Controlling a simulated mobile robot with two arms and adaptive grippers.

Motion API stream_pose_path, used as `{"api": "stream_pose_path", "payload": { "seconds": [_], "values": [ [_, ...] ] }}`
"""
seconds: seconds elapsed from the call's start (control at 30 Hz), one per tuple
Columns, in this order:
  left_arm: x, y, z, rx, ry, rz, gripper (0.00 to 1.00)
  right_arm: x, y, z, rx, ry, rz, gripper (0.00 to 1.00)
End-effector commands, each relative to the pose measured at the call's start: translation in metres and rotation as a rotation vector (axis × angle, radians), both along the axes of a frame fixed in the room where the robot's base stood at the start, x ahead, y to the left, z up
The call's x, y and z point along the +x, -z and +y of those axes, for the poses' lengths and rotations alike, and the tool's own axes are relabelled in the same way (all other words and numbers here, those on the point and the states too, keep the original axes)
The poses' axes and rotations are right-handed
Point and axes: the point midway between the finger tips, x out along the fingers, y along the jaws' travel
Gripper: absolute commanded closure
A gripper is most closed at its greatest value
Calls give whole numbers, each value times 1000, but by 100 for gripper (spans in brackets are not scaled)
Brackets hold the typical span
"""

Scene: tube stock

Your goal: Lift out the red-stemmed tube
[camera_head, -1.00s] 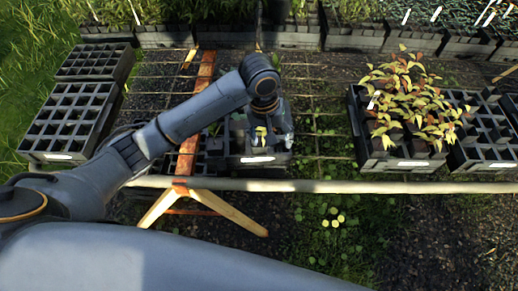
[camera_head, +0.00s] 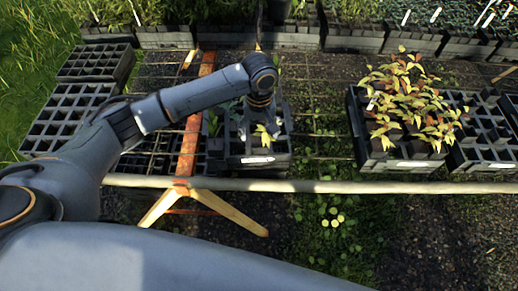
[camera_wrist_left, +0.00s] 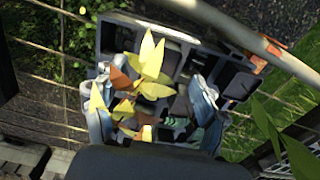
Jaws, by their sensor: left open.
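A seedling with yellow leaves and some orange-red ones (camera_head: 264,136) stands in a dark celled tray (camera_head: 257,161) near the middle of the head view. It also shows in the left wrist view (camera_wrist_left: 150,72), where its tube is largely hidden by leaves. My left gripper (camera_head: 265,122) is over this tray, with its fingers apart on both sides of the seedling. In the left wrist view the open gripper (camera_wrist_left: 150,110) has a pale finger to each side of the leaves. I cannot tell whether either finger touches the plant. My right gripper is not in view.
A tray of yellow-red seedlings (camera_head: 400,100) stands to the right, beside a mostly empty tray (camera_head: 490,155). Empty trays (camera_head: 62,120) stand at left. A pale rail (camera_head: 330,187) runs along the front of the wire bench. Bare mesh (camera_head: 325,120) lies right of the gripper.

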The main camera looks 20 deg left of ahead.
Motion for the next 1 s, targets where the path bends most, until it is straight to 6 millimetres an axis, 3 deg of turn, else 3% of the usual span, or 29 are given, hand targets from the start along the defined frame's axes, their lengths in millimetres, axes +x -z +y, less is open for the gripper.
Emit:
{"api": "stream_pose_path", "payload": {
  "seconds": [0.3, 0.6, 0.97, 1.0],
  "values": [
    [0, 43, 1, 1, 0, 2, 27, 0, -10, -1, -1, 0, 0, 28],
    [0, 50, 1, 0, 1, -1, 27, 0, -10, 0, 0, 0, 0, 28],
    [0, 49, 1, 1, 1, -1, 98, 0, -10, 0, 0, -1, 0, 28],
    [0, 49, 1, 1, 1, -1, 100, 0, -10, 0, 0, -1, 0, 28]
  ]
}}
